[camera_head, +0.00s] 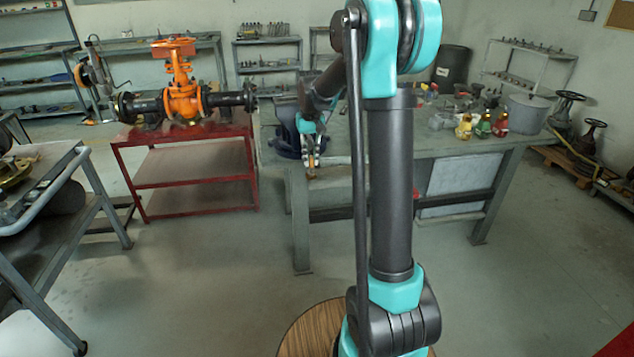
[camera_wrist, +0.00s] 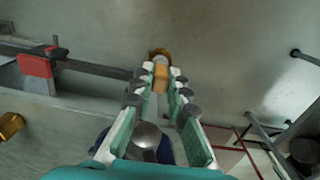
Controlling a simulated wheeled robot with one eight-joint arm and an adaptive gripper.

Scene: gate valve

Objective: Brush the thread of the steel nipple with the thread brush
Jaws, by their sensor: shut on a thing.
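My gripper (camera_head: 312,152) is at the left end of the grey workbench, by the dark blue vise (camera_head: 287,135). In the wrist view my gripper (camera_wrist: 161,84) has its fingers shut on the thread brush (camera_wrist: 160,71), a small tan block with a round brown end beyond the fingertips. A rounded grey metal part (camera_wrist: 147,138) with dark blue beside it shows between the finger bases. I cannot make out the steel nipple or its thread clearly in either view, nor whether the brush touches it.
The workbench (camera_head: 450,143) carries bottles, a grey pot (camera_head: 525,113) and small parts on its right side. An orange gate valve (camera_head: 183,95) stands on a red table (camera_head: 185,135) at left. A cart (camera_head: 45,200) stands at far left. Floor between is clear.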

